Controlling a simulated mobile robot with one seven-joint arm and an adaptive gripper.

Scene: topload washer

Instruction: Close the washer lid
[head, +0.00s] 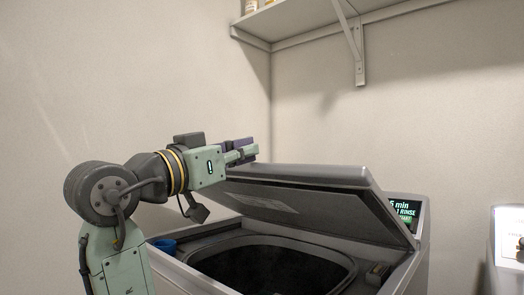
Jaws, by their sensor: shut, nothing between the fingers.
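The washer (408,270) stands at the lower middle of the head view. Its grey lid (310,185) is partly open, tilted low over the dark tub opening (270,268). The lid's hinge side is at the back, near the lit display. My gripper (248,153) is shut and empty, at the lid's upper left edge. It appears just above or against the lid's outer side; I cannot tell whether it touches. My arm comes in from the lower left.
The lit display panel (405,210) is behind the lid. A wall shelf (300,20) with a bracket is above. Another white appliance (507,245) stands at the right edge. The air above the lid is clear.

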